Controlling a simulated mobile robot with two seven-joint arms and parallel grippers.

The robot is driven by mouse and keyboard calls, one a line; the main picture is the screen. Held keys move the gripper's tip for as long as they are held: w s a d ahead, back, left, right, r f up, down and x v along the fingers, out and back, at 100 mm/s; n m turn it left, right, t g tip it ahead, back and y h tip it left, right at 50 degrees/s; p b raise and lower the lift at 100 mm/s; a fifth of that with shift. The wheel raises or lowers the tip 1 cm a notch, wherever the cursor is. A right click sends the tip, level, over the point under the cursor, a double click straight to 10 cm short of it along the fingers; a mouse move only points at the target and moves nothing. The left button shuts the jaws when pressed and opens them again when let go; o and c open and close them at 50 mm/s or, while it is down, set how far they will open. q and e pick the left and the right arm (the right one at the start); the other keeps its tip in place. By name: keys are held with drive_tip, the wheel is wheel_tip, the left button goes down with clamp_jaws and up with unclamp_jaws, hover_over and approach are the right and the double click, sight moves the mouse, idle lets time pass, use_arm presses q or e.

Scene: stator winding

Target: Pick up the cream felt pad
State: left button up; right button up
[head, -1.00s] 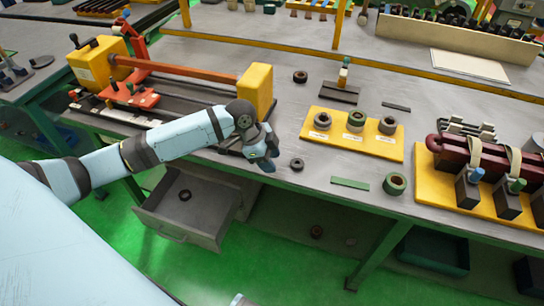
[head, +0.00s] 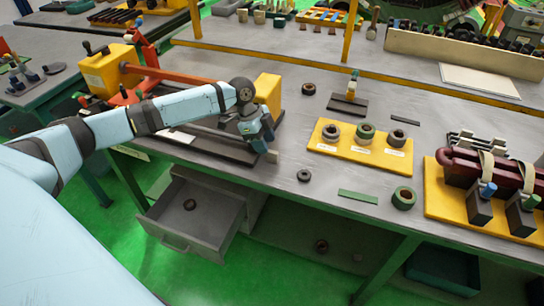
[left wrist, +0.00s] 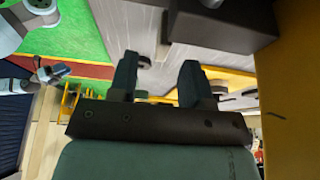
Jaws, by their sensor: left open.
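A larger flat cream sheet (head: 480,80) lies at the back right of the bench, far from the gripper. My left gripper points down by the near right end of the yellow-ended winding fixture. In the left wrist view its two fingers (left wrist: 160,75) stand apart with nothing seen held between them.
The fixture's yellow end block (head: 268,92) stands close behind the gripper. A yellow tray (head: 340,150) with three rings is to the right. A dark ring (head: 304,175), a green strip (head: 358,197) and a green ring (head: 404,198) lie near the front edge. An open drawer (head: 205,225) juts out below.

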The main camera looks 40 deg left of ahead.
sight(272, 162)
use_arm(q)
drive_tip(key=shift+w+x, duration=0.2)
drive_tip(key=shift+x, duration=2.55)
drive_tip(key=shift+r, duration=0.1)
clamp_jaws()
